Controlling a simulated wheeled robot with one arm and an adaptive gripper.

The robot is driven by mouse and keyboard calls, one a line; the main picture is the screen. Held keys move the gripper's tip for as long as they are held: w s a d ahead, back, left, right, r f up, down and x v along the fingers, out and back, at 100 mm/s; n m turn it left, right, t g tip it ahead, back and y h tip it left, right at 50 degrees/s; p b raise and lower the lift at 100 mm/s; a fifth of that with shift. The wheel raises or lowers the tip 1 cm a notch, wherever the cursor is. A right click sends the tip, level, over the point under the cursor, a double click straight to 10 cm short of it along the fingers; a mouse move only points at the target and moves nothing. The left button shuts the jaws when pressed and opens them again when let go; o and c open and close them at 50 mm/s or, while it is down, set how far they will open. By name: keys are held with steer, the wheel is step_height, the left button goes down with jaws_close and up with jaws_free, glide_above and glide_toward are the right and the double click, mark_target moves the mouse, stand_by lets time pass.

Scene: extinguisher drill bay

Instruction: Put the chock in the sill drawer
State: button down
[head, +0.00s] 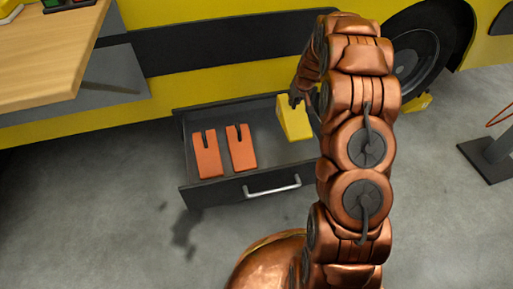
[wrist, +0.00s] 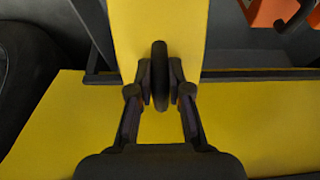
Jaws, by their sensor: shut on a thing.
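The yellow wedge-shaped chock (head: 293,120) shows at the right end of the open sill drawer (head: 215,192), partly hidden by my arm. My gripper (head: 296,97) is at its upper part. In the wrist view my gripper (wrist: 160,88) is shut on the dark handle of the chock (wrist: 160,25). The chock lies over the drawer's area in the head view; I cannot tell whether it touches the drawer floor. The dark grey drawer is pulled out, with a light bar handle on its front.
Two orange slotted pieces (head: 206,155) (head: 241,147) lie in the drawer's left half. Between them and the chock, drawer floor is bare. A yellow vehicle (head: 230,25) with a black wheel (head: 420,50) stands behind. A wooden tabletop (head: 45,60) is at upper left. A dark stand base (head: 490,158) is at right.

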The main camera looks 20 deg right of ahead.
mark_target(301, 106)
steer(key=shift+d+f, duration=1.1)
steer(key=shift+d, duration=0.1)
steer(key=shift+s+d+f, duration=0.1)
steer(key=shift+d+f, duration=0.2)
steer(key=shift+f, duration=0.3)
steer(key=shift+f+b, duration=1.85)
steer(key=shift+f, duration=3)
steer(key=c, duration=1.1)
jaws_free()
